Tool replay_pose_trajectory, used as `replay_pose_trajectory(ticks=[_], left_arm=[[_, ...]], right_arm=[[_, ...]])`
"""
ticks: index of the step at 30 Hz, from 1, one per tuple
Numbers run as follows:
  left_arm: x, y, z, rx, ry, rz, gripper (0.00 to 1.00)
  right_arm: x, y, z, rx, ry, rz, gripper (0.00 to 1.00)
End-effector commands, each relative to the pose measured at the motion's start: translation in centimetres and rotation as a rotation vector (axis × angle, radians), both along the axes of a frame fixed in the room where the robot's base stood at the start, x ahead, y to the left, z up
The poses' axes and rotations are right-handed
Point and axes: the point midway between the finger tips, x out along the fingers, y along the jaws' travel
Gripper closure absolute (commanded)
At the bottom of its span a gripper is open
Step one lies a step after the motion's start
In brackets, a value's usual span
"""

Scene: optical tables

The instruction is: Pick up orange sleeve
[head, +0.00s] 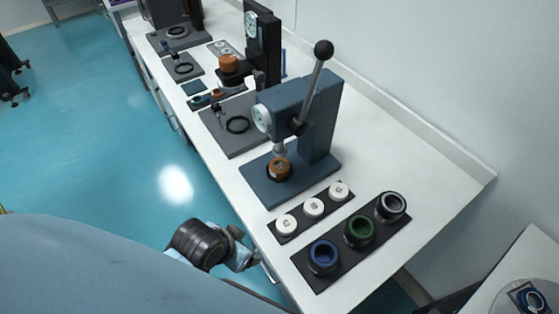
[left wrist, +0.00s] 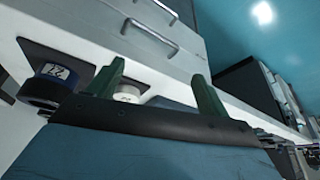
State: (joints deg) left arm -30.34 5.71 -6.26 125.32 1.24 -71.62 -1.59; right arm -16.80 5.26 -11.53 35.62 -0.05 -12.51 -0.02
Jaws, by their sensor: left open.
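An orange-brown ring-shaped piece (head: 279,169) sits on the base of the blue lever press (head: 325,120), under its ram. A second orange piece (head: 229,64) sits farther back by the black dial-gauge stand (head: 262,45). I cannot tell for sure which one is the orange sleeve. My left gripper (head: 243,252) is beside the front edge of the white table, apart from both pieces. In the left wrist view, its two green fingers (left wrist: 158,75) are spread with nothing between them. No orange piece shows clearly there. My right gripper is not in view.
A dark tray (head: 310,272) holds blue (head: 324,256), green (head: 359,231) and grey (head: 391,206) rings. A smaller strip (head: 293,236) holds three white round pieces. The press lever (head: 314,80) rises above the table. Bare table lies right of the press.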

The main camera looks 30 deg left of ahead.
Motion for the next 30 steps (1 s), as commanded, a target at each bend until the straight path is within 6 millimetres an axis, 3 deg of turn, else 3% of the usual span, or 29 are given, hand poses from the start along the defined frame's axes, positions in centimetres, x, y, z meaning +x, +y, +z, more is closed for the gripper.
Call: replay_pose_trajectory(ticks=[1,16,24,30], left_arm=[[1.2,-0.1,2.0,-0.018,-0.064,0.005,0.21],[9.9,0.5,3.7,-0.097,-0.554,0.081,0.21],[12.2,1.8,5.1,-0.091,-0.760,0.141,0.21],[14.8,1.9,4.4,-0.091,-0.779,0.146,0.21]], right_arm=[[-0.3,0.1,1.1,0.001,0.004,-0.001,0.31],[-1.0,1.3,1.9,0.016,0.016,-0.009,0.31],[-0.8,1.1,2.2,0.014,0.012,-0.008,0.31],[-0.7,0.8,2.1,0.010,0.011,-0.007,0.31]])
